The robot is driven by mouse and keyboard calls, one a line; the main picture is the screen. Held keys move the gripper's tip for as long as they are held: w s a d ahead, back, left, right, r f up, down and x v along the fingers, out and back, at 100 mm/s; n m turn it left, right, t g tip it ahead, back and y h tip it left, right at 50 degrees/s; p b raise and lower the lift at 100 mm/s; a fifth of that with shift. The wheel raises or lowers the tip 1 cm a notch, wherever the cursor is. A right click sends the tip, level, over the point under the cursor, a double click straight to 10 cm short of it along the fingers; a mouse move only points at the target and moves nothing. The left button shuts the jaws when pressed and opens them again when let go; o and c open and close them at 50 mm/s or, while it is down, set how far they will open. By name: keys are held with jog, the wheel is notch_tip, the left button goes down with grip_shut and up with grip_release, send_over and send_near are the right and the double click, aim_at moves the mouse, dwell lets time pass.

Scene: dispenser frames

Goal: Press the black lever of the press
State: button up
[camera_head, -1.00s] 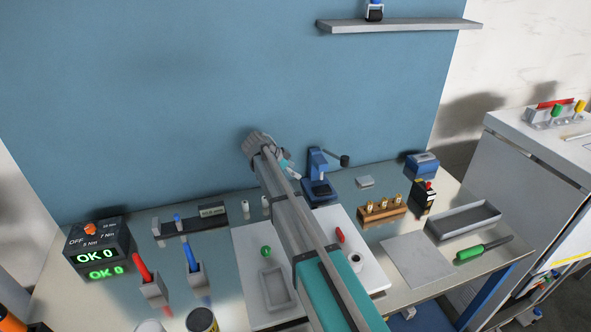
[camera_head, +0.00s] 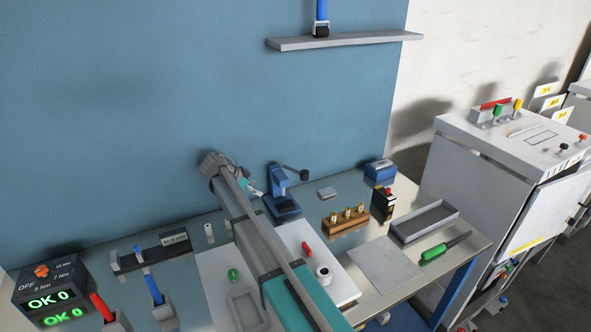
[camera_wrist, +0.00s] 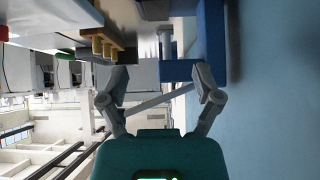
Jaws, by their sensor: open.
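The press (camera_head: 284,203) is a blue stand on the far side of the bench, near the blue wall. Its black lever (camera_head: 303,174) sticks out to the right from the press head and ends in a round knob. My gripper (camera_head: 257,194) is just left of the press, partly hidden behind my arm. In the wrist view my gripper (camera_wrist: 163,82) has its two fingers spread, with nothing held between them. The blue body of the press (camera_wrist: 211,40) shows beyond the right finger.
A blue box (camera_head: 380,172) stands farther right. A white board (camera_head: 312,262) lies in front. A shelf (camera_head: 345,41) hangs on the wall above.

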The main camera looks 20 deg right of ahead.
jog(key=shift+d+r+p, duration=0.1)
jog(key=shift+r+p, duration=0.2)
jog(key=c, duration=0.4)
jog(key=shift+s+d+r+p, duration=0.1)
jog(key=shift+s+r+p, duration=0.05)
jog(key=shift+r+p, duration=0.2)
jog(key=shift+c, duration=1.3)
jog(key=shift+s+d+r+p, duration=0.15)
jog(key=shift+r+p, duration=0.3)
jog(key=shift+s+d+r+p, duration=0.15)
jog(key=shift+r+p, duration=0.25)
grip_shut()
jog(key=s+d+r+p, duration=0.3)
jog(key=r+p, duration=0.6)
jog(key=s+d+r+p, duration=0.3)
jog(key=d+r+p, duration=0.1)
jog(key=r+p, duration=0.5)
jog(key=shift+s+r+p, duration=0.3)
jog(key=shift+a, duration=0.1)
